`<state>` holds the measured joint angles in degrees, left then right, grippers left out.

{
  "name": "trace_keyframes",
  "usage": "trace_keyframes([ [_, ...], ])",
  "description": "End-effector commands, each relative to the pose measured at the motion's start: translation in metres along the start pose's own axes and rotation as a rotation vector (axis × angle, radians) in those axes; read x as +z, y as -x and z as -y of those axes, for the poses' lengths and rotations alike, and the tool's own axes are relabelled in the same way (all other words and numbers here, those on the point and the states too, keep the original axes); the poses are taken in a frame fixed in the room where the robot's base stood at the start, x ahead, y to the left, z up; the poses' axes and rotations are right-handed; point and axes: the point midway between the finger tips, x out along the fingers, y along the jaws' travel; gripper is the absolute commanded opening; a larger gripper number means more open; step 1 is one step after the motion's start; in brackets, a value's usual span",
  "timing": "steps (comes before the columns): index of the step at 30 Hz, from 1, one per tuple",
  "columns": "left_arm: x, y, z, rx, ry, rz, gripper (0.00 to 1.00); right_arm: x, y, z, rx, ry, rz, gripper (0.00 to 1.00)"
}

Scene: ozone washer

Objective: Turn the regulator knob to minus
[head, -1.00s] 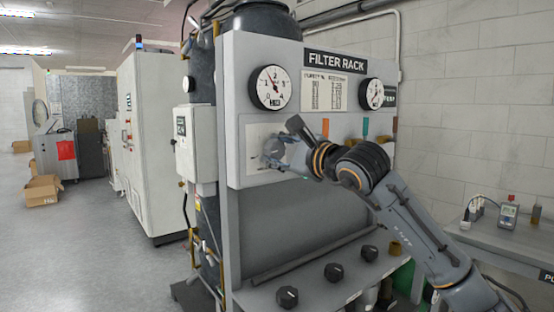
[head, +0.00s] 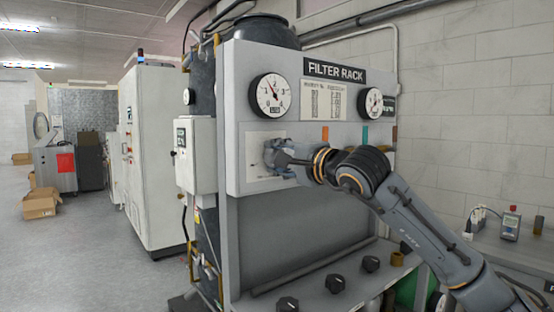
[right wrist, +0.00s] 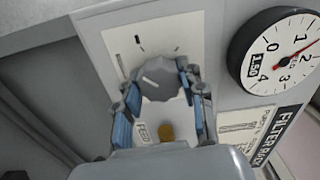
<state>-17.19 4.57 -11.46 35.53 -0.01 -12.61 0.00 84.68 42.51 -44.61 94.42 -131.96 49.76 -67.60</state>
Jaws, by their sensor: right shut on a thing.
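The regulator knob (right wrist: 158,80) is a grey, faceted round knob on a pale plate (right wrist: 122,40) of the panel. A short pale line shows on its face. Dark marks stand on the plate around it. My right gripper (right wrist: 161,72) is shut on the knob, with its blue-padded fingers on either side. In the head view my right gripper (head: 280,157) reaches the knob from the right and hides most of it. I cannot read a minus sign on the plate. My left gripper is not in view.
A gauge (head: 270,95) sits above the plate, and a second gauge (head: 370,102) is at the panel's right. A side table (head: 500,250) is at the right.

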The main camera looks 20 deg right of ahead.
Motion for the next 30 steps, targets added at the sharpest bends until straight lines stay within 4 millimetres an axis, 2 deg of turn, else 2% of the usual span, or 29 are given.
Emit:
trace_keyframes([
  [14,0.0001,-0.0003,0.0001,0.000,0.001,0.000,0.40,0.0004,-0.0003,-0.0013,0.003,0.015,0.001,0.08],
  [15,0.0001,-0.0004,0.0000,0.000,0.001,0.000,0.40,0.0004,-0.0003,-0.0013,0.003,0.015,0.001,0.46],
  [18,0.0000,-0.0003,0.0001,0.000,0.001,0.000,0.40,0.0004,-0.0003,-0.0012,0.002,0.014,0.001,0.63],
  [26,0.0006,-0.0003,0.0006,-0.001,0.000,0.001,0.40,0.0002,0.0000,-0.0006,0.001,0.013,0.000,0.63],
  [30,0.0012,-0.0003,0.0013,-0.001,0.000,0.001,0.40,-0.0008,0.0068,-0.0004,0.000,0.013,-0.001,0.63],
])
